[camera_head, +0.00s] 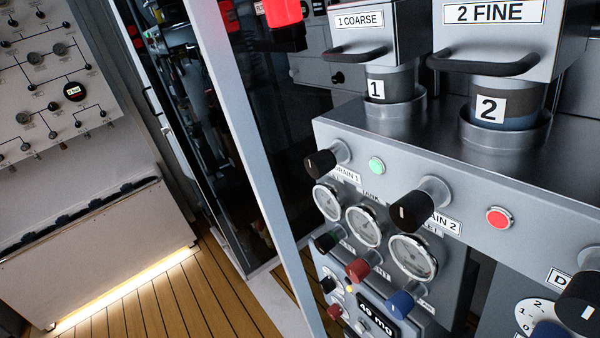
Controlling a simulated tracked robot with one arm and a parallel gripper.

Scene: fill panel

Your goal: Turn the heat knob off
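No label reading "heat" is legible in the head camera view, so I cannot tell which knob is the heat knob. A red knob (358,270) sticks out below the round gauges on the grey panel (470,182). A smaller red knob (335,312) sits lower left of it. A blue knob (401,304) is to its right, and a dark knob (327,241) is to its upper left. The small labels beside these knobs are partly covered or too small to read. My gripper is not in view.
Black knobs marked DRAIN 1 (321,163) and DRAIN 2 (411,211) project from the panel. Canisters 1 (377,89) and 2 (489,108) stand above. A grey post (262,165) rises left of the panel. Wooden floor (170,300) is clear at lower left.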

